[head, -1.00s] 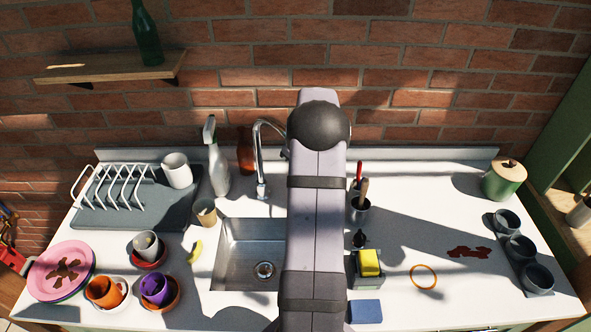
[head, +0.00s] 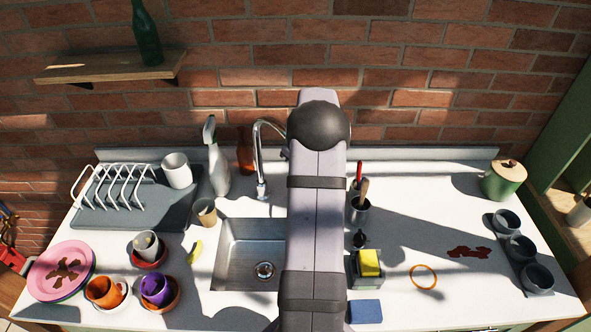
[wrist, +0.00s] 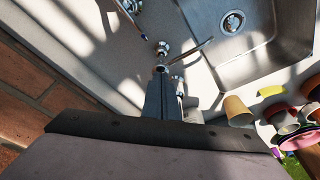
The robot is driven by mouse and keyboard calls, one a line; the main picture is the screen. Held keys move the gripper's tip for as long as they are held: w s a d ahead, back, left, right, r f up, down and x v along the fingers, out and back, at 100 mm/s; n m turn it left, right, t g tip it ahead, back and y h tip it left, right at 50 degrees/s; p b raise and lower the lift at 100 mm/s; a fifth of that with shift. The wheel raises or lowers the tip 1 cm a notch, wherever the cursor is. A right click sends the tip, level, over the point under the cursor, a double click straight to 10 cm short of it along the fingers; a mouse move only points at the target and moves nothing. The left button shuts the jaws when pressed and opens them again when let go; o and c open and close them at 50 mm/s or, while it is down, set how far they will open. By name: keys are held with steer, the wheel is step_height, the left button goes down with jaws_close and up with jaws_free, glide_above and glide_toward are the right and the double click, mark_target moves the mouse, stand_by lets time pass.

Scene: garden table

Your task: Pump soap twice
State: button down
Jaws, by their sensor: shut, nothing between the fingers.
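In the wrist view my gripper (wrist: 162,75) is shut and empty. Its fingertips appear close to a small chrome fitting (wrist: 162,47) behind the sink; I cannot tell whether they touch it. A thin spout-like piece reaches from there toward the basin. I cannot tell whether this fitting is the soap pump or part of the tap. In the head view my arm covers the gripper and the counter behind it. An amber bottle (head: 245,151) stands by the wall left of the tap, and a small black-topped item (head: 360,239) stands right of my arm; neither is clearly a soap pump.
The sink (head: 243,250) lies left of my arm, with the curved tap (head: 262,188) behind it. A white spray bottle (head: 217,166) and tan cup (head: 205,211) stand left. A utensil cup (head: 360,210) and yellow sponge (head: 369,263) are right. The brick wall is close behind.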

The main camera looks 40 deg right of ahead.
steer(key=shift+s+a+f+b, duration=0.1)
steer(key=shift+f+b, duration=0.75)
steer(key=shift+f, duration=0.35)
stand_by(0.6)
steer(key=shift+w+p+v, duration=0.25)
steer(key=shift+p+v, duration=0.4)
steer(key=shift+v, duration=0.4)
steer(key=shift+s+b+x, duration=0.25)
steer(key=shift+b+x, duration=0.7)
steer(key=shift+x, duration=0.2)
stand_by(0.3)
steer(key=shift+r, duration=0.15)
stand_by(0.4)
steer(key=shift+w+p+v, duration=0.25)
steer(key=shift+p+v, duration=0.55)
steer(key=shift+v, duration=0.2)
steer(key=shift+r, duration=0.25)
steer(key=shift+w+p+v, duration=0.25)
steer(key=shift+p+v, duration=0.4)
steer(key=shift+v, duration=0.3)
steer(key=shift+w+p+v, duration=0.2)
steer(key=shift+p+v, duration=0.45)
steer(key=shift+v, duration=0.25)
steer(key=shift+w+p+v, duration=0.25)
steer(key=shift+p+v, duration=0.4)
steer(key=shift+v, duration=0.3)
steer(key=shift+r, duration=0.1)
